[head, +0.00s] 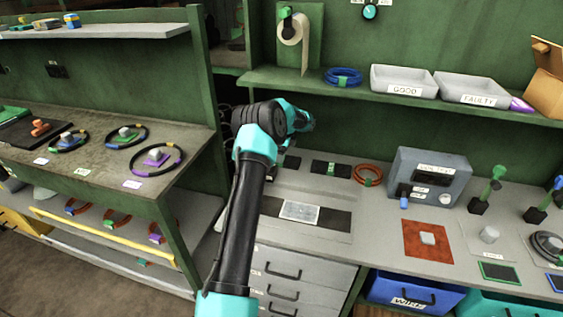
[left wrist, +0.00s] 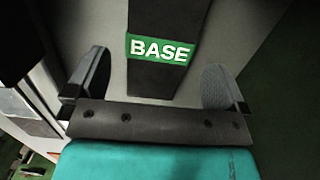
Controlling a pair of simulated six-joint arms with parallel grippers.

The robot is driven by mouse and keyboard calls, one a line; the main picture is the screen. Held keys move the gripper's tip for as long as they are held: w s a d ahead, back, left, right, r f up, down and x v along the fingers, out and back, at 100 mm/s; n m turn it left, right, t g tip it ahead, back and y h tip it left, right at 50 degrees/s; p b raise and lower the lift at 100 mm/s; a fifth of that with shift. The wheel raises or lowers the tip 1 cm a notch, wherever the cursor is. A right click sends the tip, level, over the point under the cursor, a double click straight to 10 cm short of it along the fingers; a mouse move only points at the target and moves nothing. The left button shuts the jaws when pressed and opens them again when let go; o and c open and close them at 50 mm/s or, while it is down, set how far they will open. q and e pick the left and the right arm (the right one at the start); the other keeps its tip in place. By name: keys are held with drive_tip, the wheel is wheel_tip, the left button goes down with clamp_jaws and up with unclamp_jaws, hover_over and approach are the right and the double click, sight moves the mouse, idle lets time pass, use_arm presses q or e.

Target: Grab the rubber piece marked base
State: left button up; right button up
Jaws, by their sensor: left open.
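The black rubber piece marked BASE (left wrist: 165,82) has a green label with white letters and lies on the grey worktop in the left wrist view. My left gripper (left wrist: 158,64) is open, with one finger on each side of the piece and a gap to both. In the head view my left arm reaches over the worktop, and its wrist hides most of the gripper. A black piece (head: 291,163) shows partly behind the wrist there. Another black piece with a green label (head: 331,168) lies to its right; its text is too small to read. My right gripper is not in view.
An orange cable coil (head: 367,175) and a grey test box (head: 432,178) stand to the right. A shelf above holds trays marked GOOD (head: 403,80) and FAULTY (head: 478,88). A black strip with a pale plate (head: 299,211) lies nearer on the worktop.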

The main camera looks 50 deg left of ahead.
use_arm(q)
drive_tip(key=shift+s+a+f, duration=0.15)
drive_tip(key=shift+f, duration=1.7)
drive_tip(key=c, duration=1)
drive_tip(key=shift+r, duration=0.1)
drive_tip(key=r, duration=0.7)
drive_tip(key=shift+d, duration=0.2)
drive_tip(key=w+d, duration=0.2)
drive_tip(key=d, duration=0.3)
drive_tip(key=w+d, duration=0.3)
drive_tip(key=d, duration=0.2)
drive_tip(key=w+d, duration=0.2)
drive_tip(key=d, duration=0.4)
drive_tip(key=shift+w, duration=0.25)
